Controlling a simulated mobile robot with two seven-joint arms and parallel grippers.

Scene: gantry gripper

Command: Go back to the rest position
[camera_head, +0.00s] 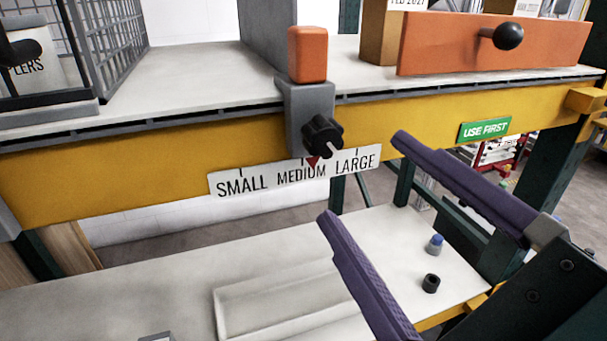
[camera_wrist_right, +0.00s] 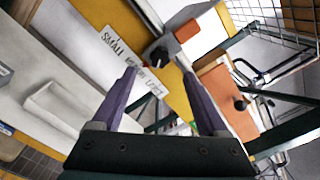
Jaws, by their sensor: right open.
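My right gripper (camera_head: 358,178) comes in from the lower right in the head view. Its two purple fingers are wide apart with nothing between them. It hangs in front of the yellow beam, just right of the black knob (camera_head: 322,136) and the SMALL MEDIUM LARGE label (camera_head: 296,177). The fingers appear apart from the knob. In the right wrist view the open fingers (camera_wrist_right: 165,82) point towards the same beam, with the knob (camera_wrist_right: 157,55) between and beyond them. My left gripper is not in view.
The yellow beam (camera_head: 120,165) edges an upper shelf with a wire basket (camera_head: 112,45) and an orange panel (camera_head: 480,45). A lower white table (camera_head: 130,285) carries a shallow tray (camera_head: 225,315), a blue-topped piece (camera_head: 435,244) and a black cylinder (camera_head: 430,283). A green USE FIRST sign (camera_head: 485,130) is on the beam.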

